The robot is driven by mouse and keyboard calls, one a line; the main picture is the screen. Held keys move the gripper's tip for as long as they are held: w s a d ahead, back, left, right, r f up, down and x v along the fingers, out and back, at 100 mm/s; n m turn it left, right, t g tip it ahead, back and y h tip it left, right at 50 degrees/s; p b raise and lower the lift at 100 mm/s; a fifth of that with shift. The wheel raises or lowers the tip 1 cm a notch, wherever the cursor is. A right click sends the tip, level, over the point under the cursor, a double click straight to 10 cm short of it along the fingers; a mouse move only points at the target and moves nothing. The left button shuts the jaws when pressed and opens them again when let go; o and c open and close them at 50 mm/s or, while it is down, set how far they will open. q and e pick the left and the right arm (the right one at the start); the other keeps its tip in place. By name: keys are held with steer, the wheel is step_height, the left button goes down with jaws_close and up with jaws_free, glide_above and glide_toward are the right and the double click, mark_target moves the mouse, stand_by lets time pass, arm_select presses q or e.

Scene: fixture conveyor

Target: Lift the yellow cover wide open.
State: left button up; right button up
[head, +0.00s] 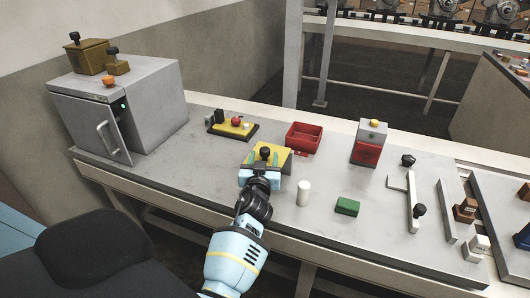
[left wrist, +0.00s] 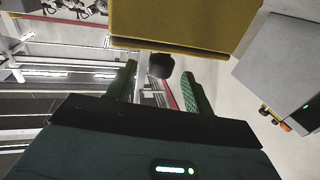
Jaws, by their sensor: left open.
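The yellow cover (head: 283,154) is a flat plate near the middle of the bench, with a dark knob (head: 265,153) at its front. In the left wrist view the cover (left wrist: 185,24) fills the upper middle, and the dark knob (left wrist: 160,66) sticks out below its edge. My left gripper (head: 264,157) is open, its two green fingers on either side of the knob. In the left wrist view the gripper (left wrist: 158,85) shows a gap between knob and fingers. The gripper hides the cover's front part and what lies under it; I cannot tell the cover's exact angle.
A red tray (head: 304,138) stands just behind and right of the cover. A white cylinder (head: 303,193) and green block (head: 347,206) are to the right. A yellow panel with buttons (head: 233,126) is behind left; a grey cabinet (head: 145,105) stands at the left end.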

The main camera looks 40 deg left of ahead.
mark_target(264, 155)
arm_select(q)
steer(key=shift+x, duration=1.7)
steer(key=shift+c, duration=0.3)
jaws_close()
